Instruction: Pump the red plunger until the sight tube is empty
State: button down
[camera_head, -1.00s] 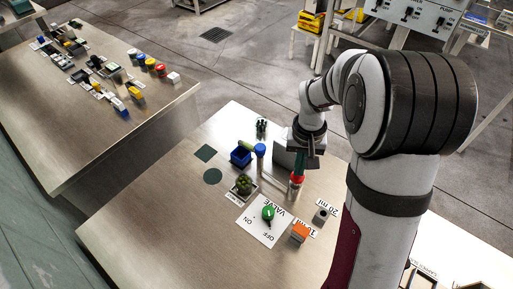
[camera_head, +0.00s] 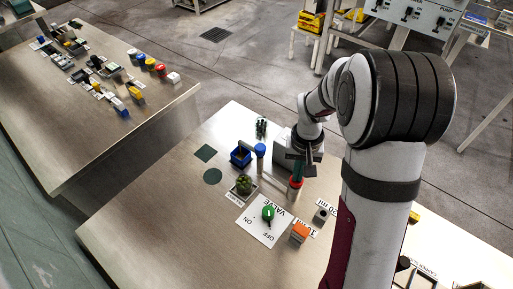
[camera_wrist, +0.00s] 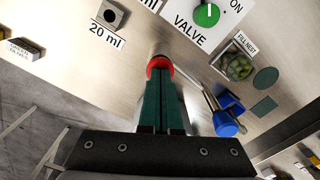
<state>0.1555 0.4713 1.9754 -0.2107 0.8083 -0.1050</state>
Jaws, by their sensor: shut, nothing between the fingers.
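The red plunger (camera_head: 296,183) stands on the near table, below my gripper (camera_head: 298,174). In the wrist view its red top (camera_wrist: 160,62) shows as a ring beyond the tips of my green fingers (camera_wrist: 161,76). The fingers are shut together with nothing between them. Their tips are over the red top and seem to touch it; the exact contact is hidden. I cannot make out the sight tube or its level clearly.
The green valve knob (camera_head: 268,212) sits on a white ON/OFF card. An orange block (camera_head: 299,231) and a grey block (camera_head: 321,214) stand beside it. A blue bin (camera_head: 240,158), a blue-capped post (camera_head: 260,151) and a green-filled tray (camera_head: 244,185) are left of the plunger.

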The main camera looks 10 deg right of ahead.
jog(key=shift+r, duration=1.8)
notch_tip(320, 180, up, 5)
jog(key=shift+s, duration=0.1)
dwell(0.7)
jog(key=s+a+r+m+y, duration=0.1)
jog(key=s+a, duration=0.3)
jog(key=s, duration=0.7)
jog(key=s+a+r+m, duration=0.1)
jog(key=s+a+r, duration=0.2)
jog(key=s, duration=0.9)
jog(key=shift+a+m+y, duration=0.3)
jog(key=shift+a+y, duration=0.1)
jog(key=shift+a, duration=0.7)
